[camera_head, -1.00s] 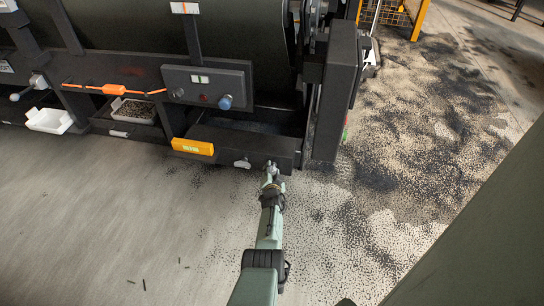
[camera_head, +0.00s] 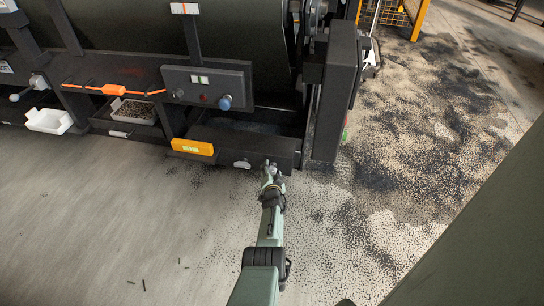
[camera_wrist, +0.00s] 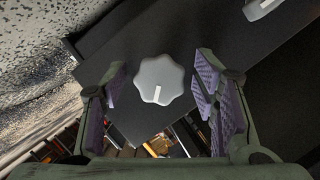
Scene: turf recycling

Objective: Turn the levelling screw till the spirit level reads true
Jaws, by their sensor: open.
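The levelling screw shows in the wrist view as a grey lobed knob (camera_wrist: 150,72) with a white mark pointing toward the bottom of the picture. My gripper (camera_wrist: 161,84) is open, one purple-padded finger on each side of the knob. Gaps show between the knob and both pads. In the head view my gripper (camera_head: 270,171) is at the front of the dark machine's low box, and the knob cannot be made out behind it. The spirit level (camera_head: 193,147) is an orange-yellow bar with a pale green window, left of my gripper. Its bubble is too small to read.
A light grey handle (camera_head: 242,164) sits on the box left of my gripper. A control panel (camera_head: 208,87) with a blue knob is above. A white tray (camera_head: 49,121) stands far left. Dark granules lie on the floor at right; the front floor is mostly clear.

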